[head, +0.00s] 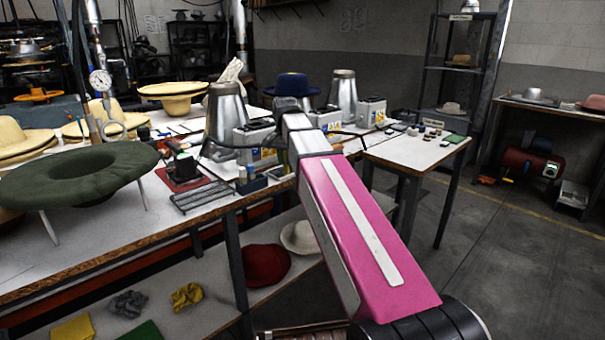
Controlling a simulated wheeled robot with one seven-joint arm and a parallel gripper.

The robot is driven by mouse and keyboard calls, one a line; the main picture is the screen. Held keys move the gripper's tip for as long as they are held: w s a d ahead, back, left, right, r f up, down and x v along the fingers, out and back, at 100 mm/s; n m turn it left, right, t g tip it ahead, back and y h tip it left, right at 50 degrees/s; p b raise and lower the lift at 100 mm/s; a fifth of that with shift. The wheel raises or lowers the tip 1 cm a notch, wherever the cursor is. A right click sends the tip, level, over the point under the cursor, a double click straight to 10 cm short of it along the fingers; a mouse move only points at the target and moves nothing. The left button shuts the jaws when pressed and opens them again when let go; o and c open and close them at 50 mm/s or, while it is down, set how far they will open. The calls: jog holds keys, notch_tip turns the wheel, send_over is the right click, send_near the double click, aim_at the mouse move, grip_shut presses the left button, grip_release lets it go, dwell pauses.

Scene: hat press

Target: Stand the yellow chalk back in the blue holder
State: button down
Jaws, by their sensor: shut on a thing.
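A small dark blue block-like holder (252,185) sits near the front edge of the workbench, just left of my arm. Small upright pieces show at its back, too small to tell apart. I cannot make out the yellow chalk in the head view. My arm's pink link rises from the lower right to a grey joint over the bench. My gripper cannot be made out; the end of my arm seems hidden behind its own links.
A black wire rack (205,196) and a red-based device (180,170) stand left of the holder. A green felt hat (80,172) covers the bench's left. Metal cones (225,118) and grey boxes with warning labels stand behind. A side table (415,150) is at right.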

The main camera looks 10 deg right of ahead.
jog(key=w+a+r+m, duration=0.3)
jog(key=a+r+m, duration=0.15)
jog(key=a, duration=0.55)
jog(key=shift+m, duration=0.35)
jog(key=shift+s+d+f, duration=0.15)
jog(key=shift+f, duration=1.15)
jog(key=shift+s+d+f, duration=0.1)
jog(key=shift+f, duration=1.2)
jog(key=shift+f, duration=1.4)
jog(key=c, duration=0.9)
grip_release()
jog(key=shift+r, duration=0.15)
